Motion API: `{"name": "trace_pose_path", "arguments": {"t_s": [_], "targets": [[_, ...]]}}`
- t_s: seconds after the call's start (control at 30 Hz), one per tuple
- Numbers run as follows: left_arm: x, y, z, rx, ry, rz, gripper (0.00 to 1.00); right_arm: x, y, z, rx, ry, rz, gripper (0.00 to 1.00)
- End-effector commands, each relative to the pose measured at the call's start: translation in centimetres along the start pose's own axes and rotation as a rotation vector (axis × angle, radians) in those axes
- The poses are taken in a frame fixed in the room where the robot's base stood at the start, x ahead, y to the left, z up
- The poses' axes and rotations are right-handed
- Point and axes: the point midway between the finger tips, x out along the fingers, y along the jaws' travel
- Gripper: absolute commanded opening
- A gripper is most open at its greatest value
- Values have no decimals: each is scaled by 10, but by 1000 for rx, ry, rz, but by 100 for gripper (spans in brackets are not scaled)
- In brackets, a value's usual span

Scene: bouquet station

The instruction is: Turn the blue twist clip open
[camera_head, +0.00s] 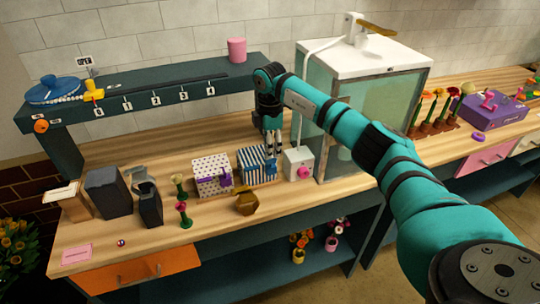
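A blue-and-white striped box (250,167) stands on the wooden worktop near the middle. A small blue part, which looks like the blue twist clip (271,169), shows at its right side. It is too small for me to tell how it is turned. My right gripper (271,148) points down over the right end of the striped box, close to the clip. I cannot tell whether it touches it, or whether its fingers are open or shut. My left gripper is not in view.
A white dotted box (211,172) with a purple clip (226,180) stands left of the striped box. A white box with a pink knob (304,173) is close on the right, beside a glass tank (345,120). A brown pot (246,201) stands in front.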

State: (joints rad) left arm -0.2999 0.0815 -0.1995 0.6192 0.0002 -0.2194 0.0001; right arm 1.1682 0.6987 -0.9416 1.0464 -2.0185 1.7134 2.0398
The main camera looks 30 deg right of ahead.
Motion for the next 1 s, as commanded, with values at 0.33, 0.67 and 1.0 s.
{"name": "trace_pose_path", "arguments": {"t_s": [0.33,0.67,1.0], "targets": [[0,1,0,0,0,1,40,-68,0,0,0,0,2,29],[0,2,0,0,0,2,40,-81,0,0,0,0,0,29],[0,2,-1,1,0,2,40,-81,0,0,0,0,0,29]]}}
